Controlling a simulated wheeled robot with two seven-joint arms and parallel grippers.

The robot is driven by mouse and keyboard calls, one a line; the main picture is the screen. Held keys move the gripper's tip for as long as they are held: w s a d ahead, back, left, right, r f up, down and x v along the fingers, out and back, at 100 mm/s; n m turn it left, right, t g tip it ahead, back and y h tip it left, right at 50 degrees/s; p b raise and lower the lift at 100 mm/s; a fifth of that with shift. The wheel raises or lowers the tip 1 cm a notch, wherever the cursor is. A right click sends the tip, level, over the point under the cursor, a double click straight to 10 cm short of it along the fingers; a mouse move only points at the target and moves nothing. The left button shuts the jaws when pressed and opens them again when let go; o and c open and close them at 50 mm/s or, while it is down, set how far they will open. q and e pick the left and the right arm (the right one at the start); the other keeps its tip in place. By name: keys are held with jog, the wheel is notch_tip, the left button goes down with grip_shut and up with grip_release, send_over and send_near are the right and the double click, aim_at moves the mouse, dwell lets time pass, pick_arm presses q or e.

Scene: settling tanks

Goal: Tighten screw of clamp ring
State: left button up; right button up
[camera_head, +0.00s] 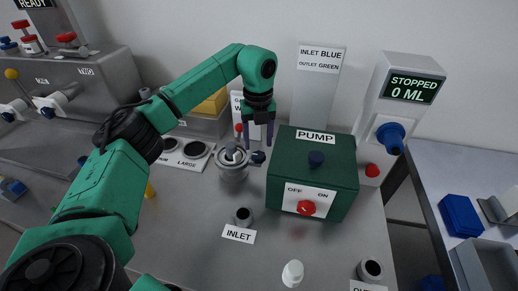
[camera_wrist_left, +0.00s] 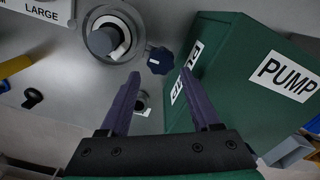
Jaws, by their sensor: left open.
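The clamp ring (camera_head: 233,172) is a grey metal ring around a round fitting on the bench, left of the green pump box. It also shows at the top of the left wrist view (camera_wrist_left: 132,42). Its screw has a dark blue knob (camera_head: 258,157) on the ring's right side, seen in the left wrist view (camera_wrist_left: 160,60) too. My left gripper (camera_head: 258,143) points down with its two purple fingers apart and empty. It is over the knob, and the knob lies beyond the fingertips in the left wrist view, between their lines. My right gripper is not in view.
The green pump box (camera_head: 283,170) stands close to the right of the ring, with a red knob (camera_head: 306,208) on its front. The inlet port (camera_head: 242,216) is in front. A white bottle-shaped piece (camera_head: 292,273) stands nearer. A display post (camera_head: 397,101) reads STOPPED 0 ML.

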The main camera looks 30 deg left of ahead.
aim_at(259, 155)
pick_arm(q)
notch_tip(259, 155, down, 4)
jog(key=shift+w+f+p, duration=0.1)
jog(key=shift+f+p, duration=0.15)
jog(key=shift+p, duration=0.1)
jog(key=shift+f, duration=0.15)
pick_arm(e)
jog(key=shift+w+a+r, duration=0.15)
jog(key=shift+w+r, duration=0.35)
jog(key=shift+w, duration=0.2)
pick_arm(q)
grip_shut()
